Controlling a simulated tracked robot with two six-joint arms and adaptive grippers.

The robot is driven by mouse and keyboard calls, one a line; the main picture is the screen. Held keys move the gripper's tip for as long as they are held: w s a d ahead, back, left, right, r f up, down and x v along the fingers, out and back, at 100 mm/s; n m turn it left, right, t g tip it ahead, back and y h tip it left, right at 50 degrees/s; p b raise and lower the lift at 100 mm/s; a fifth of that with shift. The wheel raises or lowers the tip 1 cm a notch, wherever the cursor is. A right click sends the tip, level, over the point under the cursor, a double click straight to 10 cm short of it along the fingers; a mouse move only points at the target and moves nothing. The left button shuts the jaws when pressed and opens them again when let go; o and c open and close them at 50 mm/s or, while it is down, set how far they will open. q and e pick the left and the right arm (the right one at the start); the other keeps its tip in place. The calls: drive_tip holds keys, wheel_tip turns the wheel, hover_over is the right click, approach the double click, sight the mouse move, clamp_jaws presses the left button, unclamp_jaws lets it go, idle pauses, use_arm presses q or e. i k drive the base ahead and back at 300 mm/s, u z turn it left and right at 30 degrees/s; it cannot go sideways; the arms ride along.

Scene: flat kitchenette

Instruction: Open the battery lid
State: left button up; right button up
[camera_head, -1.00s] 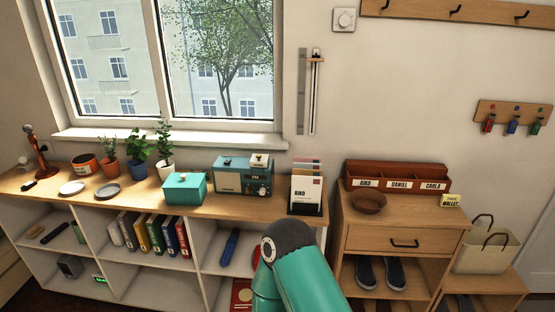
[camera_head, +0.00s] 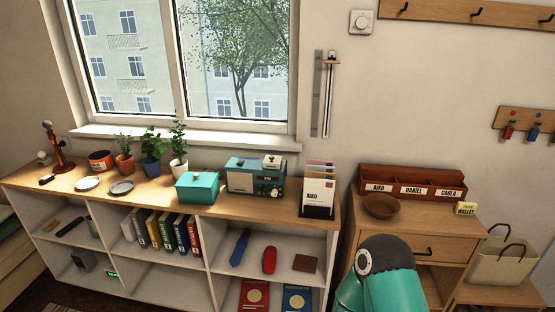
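A teal radio (camera_head: 243,178) with a light front panel marked "FM" and knobs stands on the wooden shelf top, below the right part of the window. A small white item (camera_head: 272,161) sits on its top right. I cannot make out a battery lid; the radio's back is hidden. A teal box (camera_head: 197,188) with a lid and small knob stands just left of the radio. Part of my teal arm shows at the lower right. Neither of my grippers is in view.
Potted plants (camera_head: 151,166) and two small plates (camera_head: 122,187) stand left on the shelf top (camera_head: 150,196). A card holder (camera_head: 318,198) stands right of the radio. A drawer cabinet (camera_head: 455,233) stands right.

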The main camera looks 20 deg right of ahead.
sight(271, 162)
drive_tip(key=z, duration=0.1)
drive_tip(key=i, duration=1)
drive_tip(key=u, duration=0.1)
